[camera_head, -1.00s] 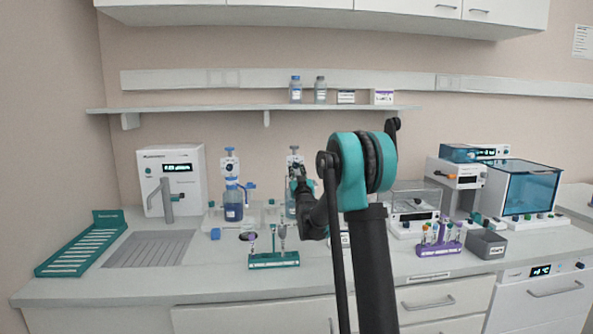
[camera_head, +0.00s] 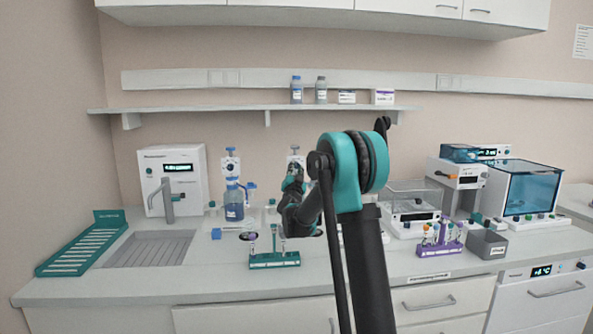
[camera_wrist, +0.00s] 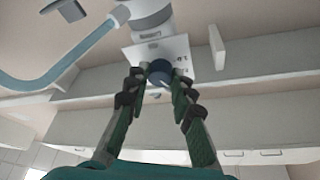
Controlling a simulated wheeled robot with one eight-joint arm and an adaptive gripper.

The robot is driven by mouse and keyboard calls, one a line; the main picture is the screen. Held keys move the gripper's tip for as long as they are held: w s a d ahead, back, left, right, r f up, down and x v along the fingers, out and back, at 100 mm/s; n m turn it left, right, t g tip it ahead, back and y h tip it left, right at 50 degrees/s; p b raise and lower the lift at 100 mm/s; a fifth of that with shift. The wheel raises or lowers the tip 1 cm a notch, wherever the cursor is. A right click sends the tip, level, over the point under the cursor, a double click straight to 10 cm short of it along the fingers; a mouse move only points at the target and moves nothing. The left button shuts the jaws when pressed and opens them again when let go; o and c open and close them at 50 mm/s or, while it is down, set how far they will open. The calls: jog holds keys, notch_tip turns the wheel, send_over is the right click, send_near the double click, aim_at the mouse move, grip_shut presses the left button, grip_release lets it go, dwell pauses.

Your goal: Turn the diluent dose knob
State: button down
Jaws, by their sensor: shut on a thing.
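The diluent dose knob (camera_wrist: 159,68) is a round, dark blue knob on a white marked plate (camera_wrist: 165,50) in the wrist view. My gripper (camera_wrist: 160,76) is shut on it, one green finger on each side. In the head view my gripper (camera_head: 293,174) is at the right-hand bottle-top dispenser (camera_head: 295,150). The arm hides most of that dispenser and the knob there. A pale blue tube (camera_wrist: 65,68) curves from the dispenser's body in the wrist view.
A similar dispenser on a blue bottle (camera_head: 233,208) stands to the left. A green tube rack (camera_head: 274,260) is in front. A wall shelf (camera_head: 200,109) runs above. A purple rack (camera_head: 440,245) and grey bin (camera_head: 487,244) stand at right.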

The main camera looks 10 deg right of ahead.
jog(key=shift+m+g+h, duration=0.3)
jog(key=shift+m, duration=0.6)
jog(key=c, duration=1.3)
grip_release()
jog(key=shift+s+a, duration=0.1)
jog(key=shift+s, duration=0.2)
jog(key=s+a, duration=0.3)
jog(key=s, duration=0.9)
jog(key=shift+f, duration=0.15)
jog(key=shift+d, duration=0.1)
